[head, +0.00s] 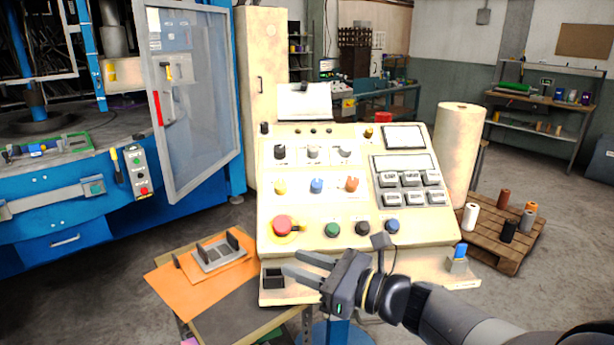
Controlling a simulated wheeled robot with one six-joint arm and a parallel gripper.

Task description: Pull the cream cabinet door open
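The tall cream cabinet (263,60) stands behind the control console, left of the picture's middle. Its door looks shut, with a small dark handle (260,85) on the front. The console hides the cabinet's lower right part. My gripper (291,262) is at the lower middle, in front of the console's lower edge and far from the cabinet. Its two fingers are apart with nothing between them.
The cream console (345,262) with buttons stands between my gripper and the cabinet. A blue machine with an open clear door (195,110) is at left. An orange-topped table (168,285) is at lower left, a pallet (490,258) at right. Floor (560,290) is clear at far right.

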